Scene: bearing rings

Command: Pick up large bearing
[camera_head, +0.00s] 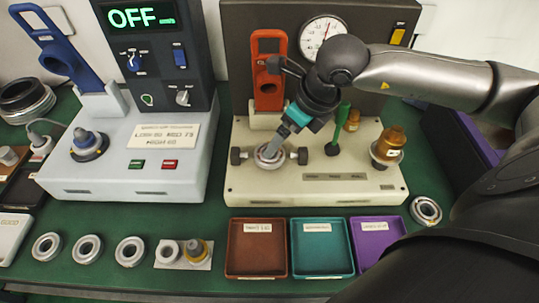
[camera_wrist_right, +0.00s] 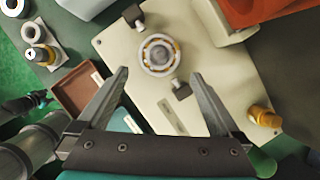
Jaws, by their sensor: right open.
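A bearing ring with visible balls (camera_head: 268,157) lies flat on the beige test fixture (camera_head: 330,182), between two dark clamp knobs. It also shows in the right wrist view (camera_wrist_right: 159,54), just beyond my fingertips. My right gripper (camera_head: 274,147) reaches down over it from the right and partly covers it in the head view. In the wrist view my right gripper (camera_wrist_right: 160,74) is open, its fingers wide apart with nothing between them. I cannot tell whether the fingers touch the ring. My left gripper is not in view.
Several bearings (camera_head: 87,249) stand in a row at front left; another bearing (camera_head: 426,210) lies at right. Brown (camera_head: 232,270), teal (camera_head: 297,272) and purple trays (camera_head: 397,231) sit before the fixture. A red tool (camera_head: 268,92), green handle (camera_head: 341,115) and brass part (camera_head: 388,142) stand on it.

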